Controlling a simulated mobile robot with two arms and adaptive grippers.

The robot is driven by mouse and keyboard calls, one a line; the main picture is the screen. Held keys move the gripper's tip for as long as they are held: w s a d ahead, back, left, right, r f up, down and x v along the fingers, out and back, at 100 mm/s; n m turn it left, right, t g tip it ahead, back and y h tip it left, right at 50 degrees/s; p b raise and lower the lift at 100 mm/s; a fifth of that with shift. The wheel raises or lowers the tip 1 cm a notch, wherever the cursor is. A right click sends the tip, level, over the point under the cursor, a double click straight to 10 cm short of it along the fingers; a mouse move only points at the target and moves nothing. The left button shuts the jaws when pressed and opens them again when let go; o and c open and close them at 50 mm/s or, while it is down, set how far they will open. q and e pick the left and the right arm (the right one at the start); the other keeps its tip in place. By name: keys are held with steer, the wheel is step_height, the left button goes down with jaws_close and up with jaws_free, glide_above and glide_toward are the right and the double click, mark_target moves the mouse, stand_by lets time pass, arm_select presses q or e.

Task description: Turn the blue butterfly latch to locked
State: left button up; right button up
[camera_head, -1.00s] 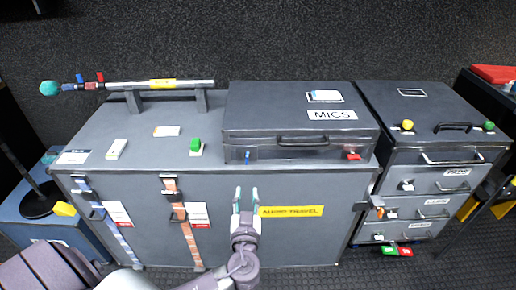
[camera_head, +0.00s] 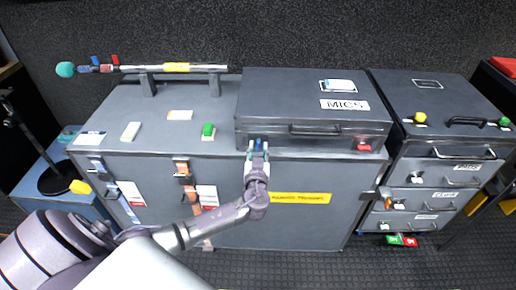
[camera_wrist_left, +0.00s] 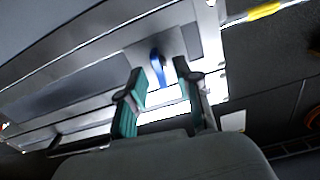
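The blue butterfly latch (camera_wrist_left: 157,67) is on the front of the dark MICS case (camera_head: 275,95), near its lower left corner. In the head view it is largely hidden by my left gripper (camera_head: 258,151). That gripper is in front of the latch, with its teal-tipped fingers apart. In the left wrist view the blue tab stands just beyond and between the two fingertips of the left gripper (camera_wrist_left: 160,82). The fingers are open and do not appear closed on it. Contact cannot be told. My right gripper is not in view.
The MICS case rests on a large grey trunk (camera_head: 230,235). A red latch (camera_head: 364,147) is at its front right. A green-knobbed piece (camera_head: 208,131) and a microphone boom (camera_head: 160,68) are on the trunk at left. A drawer cabinet (camera_head: 440,92) stands at right.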

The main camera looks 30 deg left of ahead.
arm_select(q)
steer(key=shift+c, duration=0.3)
jaws_close()
steer(key=shift+f, duration=0.1)
steer(key=m+b, duration=0.1)
steer(key=m, duration=0.7)
steer(key=m+b, duration=0.2)
steer(key=m, duration=0.7)
steer(key=shift+w+d+f, duration=0.1)
steer(key=shift+d, duration=0.05)
stand_by(0.4)
steer(key=shift+o, duration=0.3)
jaws_free()
